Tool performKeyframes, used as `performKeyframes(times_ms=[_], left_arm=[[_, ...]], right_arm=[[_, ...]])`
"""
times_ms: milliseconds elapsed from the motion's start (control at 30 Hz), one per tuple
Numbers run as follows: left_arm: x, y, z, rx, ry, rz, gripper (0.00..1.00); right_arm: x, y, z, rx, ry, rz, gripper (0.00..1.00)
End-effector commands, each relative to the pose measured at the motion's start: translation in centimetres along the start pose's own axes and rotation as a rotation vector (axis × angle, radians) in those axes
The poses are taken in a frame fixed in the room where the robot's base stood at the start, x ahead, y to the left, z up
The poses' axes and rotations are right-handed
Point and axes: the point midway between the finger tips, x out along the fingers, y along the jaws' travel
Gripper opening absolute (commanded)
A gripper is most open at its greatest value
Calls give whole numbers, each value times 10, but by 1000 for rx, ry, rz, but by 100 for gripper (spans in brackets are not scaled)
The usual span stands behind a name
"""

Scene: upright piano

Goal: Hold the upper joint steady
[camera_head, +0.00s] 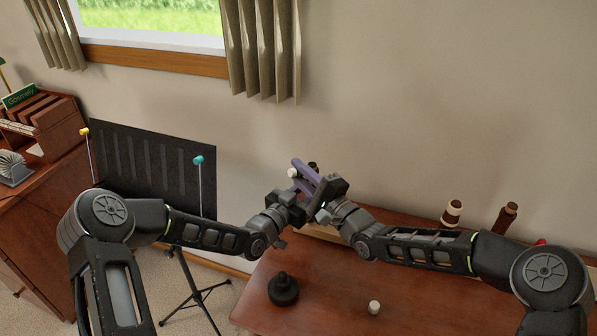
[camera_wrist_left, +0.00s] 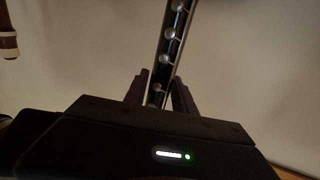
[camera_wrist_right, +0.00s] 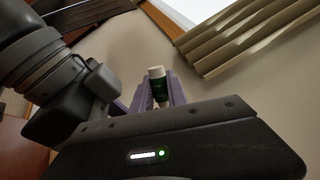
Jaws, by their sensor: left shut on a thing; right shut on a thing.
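The upper joint (camera_wrist_left: 172,45) is a dark tube with silver keys in the left wrist view. My left gripper (camera_wrist_left: 160,92) is shut on its lower end, and it rises away between the fingers. In the head view the joint is mostly hidden behind the grippers. My right gripper (camera_head: 306,172) has purple fingers and is raised close beside the left one. It is shut on a small green tube (camera_wrist_right: 159,90) with a cream top, seen in the right wrist view. I cannot tell whether the tube touches the joint.
Below is a brown table (camera_head: 330,285) with a black flared piece (camera_head: 283,290) and a small white cylinder (camera_head: 374,307). Brown pieces (camera_head: 452,212) (camera_head: 505,217) stand at the back right. A black music stand (camera_head: 150,165) is at left.

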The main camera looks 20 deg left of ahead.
Motion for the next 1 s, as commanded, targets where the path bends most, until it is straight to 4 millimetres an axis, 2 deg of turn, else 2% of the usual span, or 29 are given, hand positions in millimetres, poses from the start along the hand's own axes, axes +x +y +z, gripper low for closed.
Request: performKeyframes(times_ms=[1000], left_arm=[[0, 0, -1, 0, 2, 0, 0]], right_arm=[[2, 5, -3, 0, 0, -1, 0]])
